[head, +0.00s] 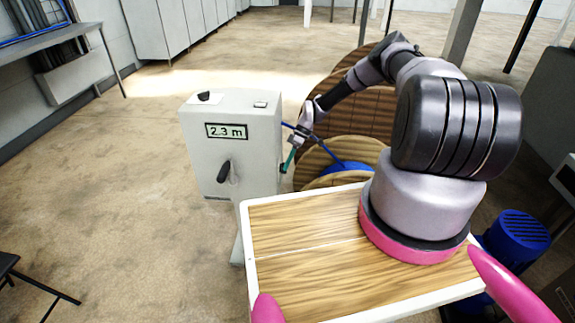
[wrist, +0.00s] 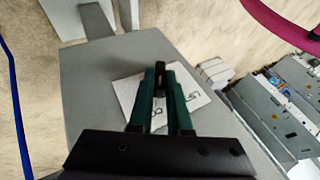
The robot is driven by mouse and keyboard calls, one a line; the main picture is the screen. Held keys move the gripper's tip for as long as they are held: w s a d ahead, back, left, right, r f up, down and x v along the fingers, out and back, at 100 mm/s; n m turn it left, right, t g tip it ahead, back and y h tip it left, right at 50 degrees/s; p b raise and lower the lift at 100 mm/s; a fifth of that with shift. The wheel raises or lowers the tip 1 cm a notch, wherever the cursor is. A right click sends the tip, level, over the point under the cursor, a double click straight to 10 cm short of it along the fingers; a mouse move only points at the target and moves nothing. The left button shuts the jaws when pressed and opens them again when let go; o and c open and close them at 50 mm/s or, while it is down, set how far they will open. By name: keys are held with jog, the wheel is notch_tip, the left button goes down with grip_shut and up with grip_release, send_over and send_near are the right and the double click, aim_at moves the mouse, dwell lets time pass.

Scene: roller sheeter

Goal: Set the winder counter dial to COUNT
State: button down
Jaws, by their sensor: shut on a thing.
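The winder counter is a grey box (head: 205,150) on a post, left of centre in the head view. Its display (head: 227,131) reads 2.3 m. My gripper (head: 285,167) is at the box's right side, with its green fingers pointing at that face. In the wrist view my gripper (wrist: 161,72) is shut on a small black dial knob (wrist: 160,66). The knob stands over a white label plate (wrist: 193,100) set askew in the picture. The print on the plate is partly covered by the fingers, and I cannot read the dial's setting. The head view hides this dial.
A black handle (head: 224,172) is on the box's front; a black knob (head: 204,96) and a pale button (head: 260,105) are on top. A wooden reel (head: 345,150) with blue cable (head: 348,167) stands close behind my gripper.

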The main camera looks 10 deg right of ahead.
jog(key=shift+w+f+g, duration=0.1)
jog(key=shift+g, duration=0.4)
jog(key=c, duration=0.9)
grip_release()
jog(key=shift+o, duration=0.2)
jog(key=v, duration=1)
jog(key=shift+d+r+y, duration=0.2)
jog(key=shift+d+y, duration=0.1)
jog(key=shift+d, duration=0.1)
jog(key=shift+w, duration=0.15)
